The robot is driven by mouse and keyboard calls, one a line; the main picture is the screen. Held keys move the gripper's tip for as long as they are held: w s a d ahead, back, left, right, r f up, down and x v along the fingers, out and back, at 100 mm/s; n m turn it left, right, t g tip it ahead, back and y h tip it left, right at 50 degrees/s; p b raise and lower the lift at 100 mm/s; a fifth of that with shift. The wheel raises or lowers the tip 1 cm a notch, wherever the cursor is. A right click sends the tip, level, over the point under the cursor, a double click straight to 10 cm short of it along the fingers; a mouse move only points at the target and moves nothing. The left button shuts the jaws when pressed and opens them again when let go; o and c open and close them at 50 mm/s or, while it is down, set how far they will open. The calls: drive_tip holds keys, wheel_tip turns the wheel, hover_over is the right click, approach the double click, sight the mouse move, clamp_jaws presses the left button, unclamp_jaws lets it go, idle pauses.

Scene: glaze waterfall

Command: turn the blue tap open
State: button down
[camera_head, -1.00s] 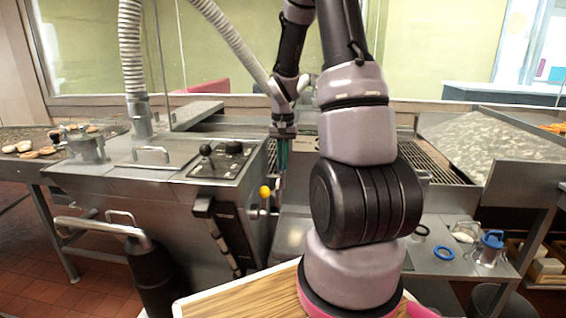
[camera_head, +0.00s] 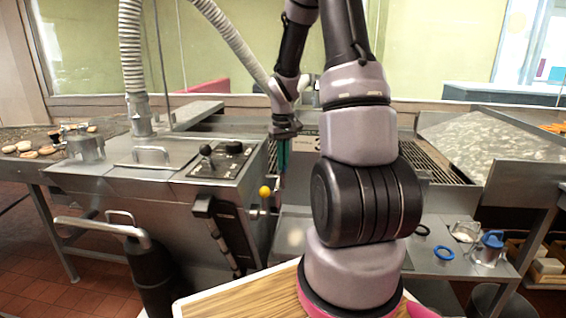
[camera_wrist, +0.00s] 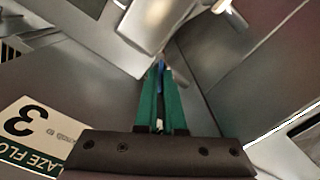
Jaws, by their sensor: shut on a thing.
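My gripper (camera_wrist: 160,88) shows in the wrist view with its two green fingers close together at the tips. A small bit of blue, the blue tap (camera_wrist: 161,66), shows between the fingertips, and most of it is hidden by the fingers. In the head view my gripper (camera_head: 283,160) points down beside the right side of the steel machine. The tap cannot be made out there. A metal pipe or spout (camera_wrist: 155,22) lies just beyond the fingertips in the wrist view.
A steel machine (camera_head: 130,190) with a black-knobbed panel stands on the left. A blue ring (camera_head: 444,253) and a blue-lidded jar (camera_head: 490,248) rest on the right shelf.

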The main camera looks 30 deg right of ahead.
drive_tip(key=n, duration=0.5)
drive_tip(key=shift+n, duration=2.4)
drive_tip(key=c, duration=1)
unclamp_jaws()
wheel_tip(320, 180, up, 11)
drive_tip(key=shift+f, duration=0.1)
